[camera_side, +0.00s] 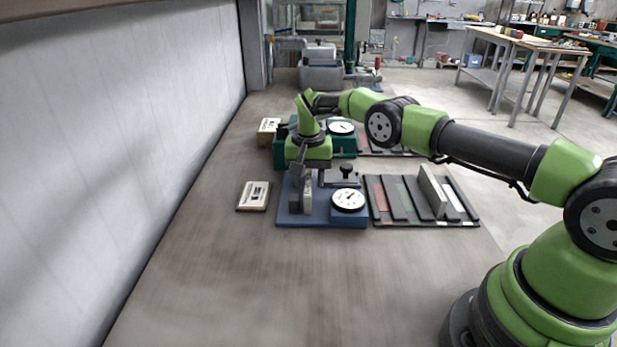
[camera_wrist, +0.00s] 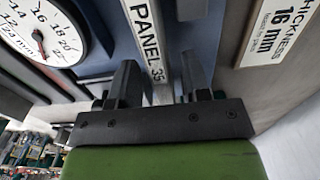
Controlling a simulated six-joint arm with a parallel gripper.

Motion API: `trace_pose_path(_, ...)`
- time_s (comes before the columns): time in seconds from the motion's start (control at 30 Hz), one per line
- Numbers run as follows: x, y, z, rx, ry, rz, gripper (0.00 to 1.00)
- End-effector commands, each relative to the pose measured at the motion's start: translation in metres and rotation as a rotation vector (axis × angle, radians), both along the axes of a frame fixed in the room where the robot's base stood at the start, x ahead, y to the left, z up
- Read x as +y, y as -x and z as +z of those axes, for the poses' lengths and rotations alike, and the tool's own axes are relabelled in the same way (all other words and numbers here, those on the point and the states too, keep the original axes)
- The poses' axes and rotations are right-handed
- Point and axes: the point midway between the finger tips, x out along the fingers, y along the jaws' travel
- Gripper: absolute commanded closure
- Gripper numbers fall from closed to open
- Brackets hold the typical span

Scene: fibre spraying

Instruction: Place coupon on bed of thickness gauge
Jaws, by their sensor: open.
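The blue thickness gauge (camera_side: 289,218) stands on the bench in the side view, with a round white dial (camera_side: 348,200) at its right. The dial also shows in the wrist view (camera_wrist: 40,32). A narrow pale coupon (camera_side: 307,196) stands upright at the gauge's left part; its edge, labelled PANEL-35 (camera_wrist: 147,40), shows in the wrist view. My gripper (camera_side: 301,177) points down over it. In the wrist view my gripper's (camera_wrist: 160,82) fingers are apart, on either side of the coupon's end, with a gap at the right finger. The coupon's lower contact is unclear.
A thickness card (camera_side: 254,196), reading 16 mm in the wrist view (camera_wrist: 275,28), lies left of the gauge. A slotted rack (camera_side: 405,220) with an upright grey panel (camera_side: 431,190) sits right. A green gauge (camera_side: 345,147) is behind. The front bench is clear.

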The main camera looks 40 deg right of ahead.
Motion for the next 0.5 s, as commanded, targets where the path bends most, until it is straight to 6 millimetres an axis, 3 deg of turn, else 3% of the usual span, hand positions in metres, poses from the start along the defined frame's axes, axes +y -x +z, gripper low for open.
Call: trace_pose_path(0.5,0.000,-0.001,0.071,-0.004,0.001,0.001,0.57)
